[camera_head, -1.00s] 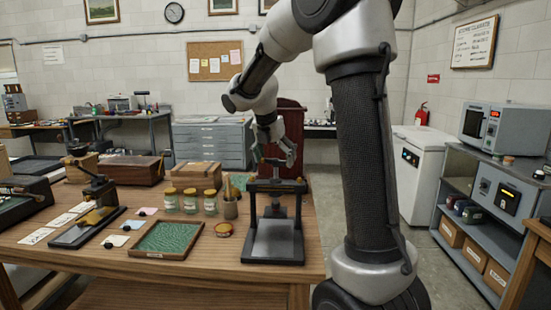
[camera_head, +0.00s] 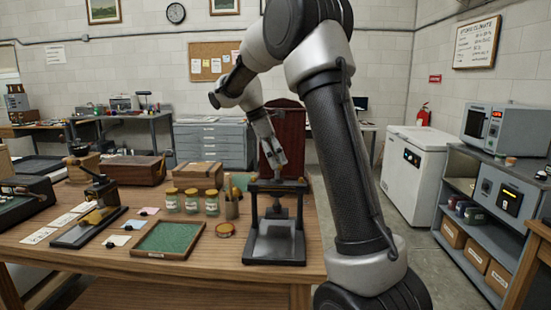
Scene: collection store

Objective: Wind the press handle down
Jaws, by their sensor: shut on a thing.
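The press (camera_head: 275,243) stands near the right end of the wooden table, a black frame with two posts, a crossbar and a pale base plate. Its central screw and pressing plate show below the crossbar. The handle is on top of the crossbar, mostly hidden behind my gripper. My gripper (camera_head: 279,170) comes down from above and is shut at the handle on top of the press. The exact contact between fingers and handle is too small to see.
Left of the press are a round tin (camera_head: 224,230), a green-lined tray (camera_head: 167,238), several glass jars (camera_head: 192,201) and a pot of tools (camera_head: 232,208). A white chest freezer (camera_head: 415,175) stands beyond the table on the right.

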